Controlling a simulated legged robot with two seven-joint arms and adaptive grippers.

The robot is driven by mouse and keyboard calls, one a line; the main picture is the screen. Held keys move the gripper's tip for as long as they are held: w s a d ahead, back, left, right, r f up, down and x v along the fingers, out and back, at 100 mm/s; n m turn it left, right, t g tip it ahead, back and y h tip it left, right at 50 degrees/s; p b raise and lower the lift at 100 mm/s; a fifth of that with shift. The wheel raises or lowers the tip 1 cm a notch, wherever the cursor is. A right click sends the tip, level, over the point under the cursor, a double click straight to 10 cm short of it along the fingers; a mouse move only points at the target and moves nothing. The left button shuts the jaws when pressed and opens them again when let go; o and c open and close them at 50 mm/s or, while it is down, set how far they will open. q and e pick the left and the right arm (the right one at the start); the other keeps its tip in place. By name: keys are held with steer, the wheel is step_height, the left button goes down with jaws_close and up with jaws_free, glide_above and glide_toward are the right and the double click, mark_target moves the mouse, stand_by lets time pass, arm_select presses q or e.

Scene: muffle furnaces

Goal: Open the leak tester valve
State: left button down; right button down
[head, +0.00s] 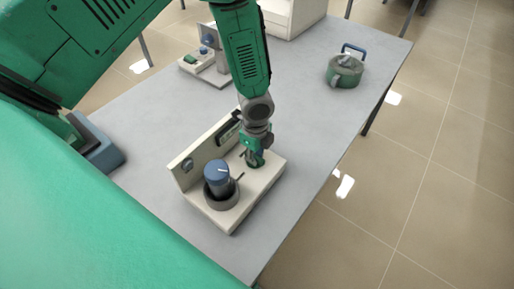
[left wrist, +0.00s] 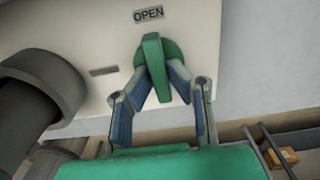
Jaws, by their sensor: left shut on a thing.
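The leak tester (head: 253,187) is a cream L-shaped unit on the grey table, with a dark cup and blue-capped cylinder (head: 217,174) at its front left. Its valve is a green handle (left wrist: 154,66) on a round green base, seen in the left wrist view below an "OPEN" label (left wrist: 148,14). My left gripper (left wrist: 160,92) has its two blue-grey fingers closed on either side of the handle. In the head view the left gripper (head: 254,160) reaches down onto the tester's right part and hides most of the valve. My right gripper is not in view.
The grey table (head: 310,128) has free room right of and behind the tester. A green round pot with a blue handle (head: 345,70) stands at the back right. A small cream device (head: 206,66) stands behind, and a blue-grey object (head: 97,145) lies at the left edge.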

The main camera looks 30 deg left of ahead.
mark_target(256, 155)
arm_select(q)
steer(key=shift+w+a+r, duration=0.1)
steer(key=shift+w, duration=0.05)
stand_by(0.4)
steer(key=c, duration=1.5)
jaws_free()
steer(key=shift+c, duration=0.2)
step_height(256, 155, up, 12)
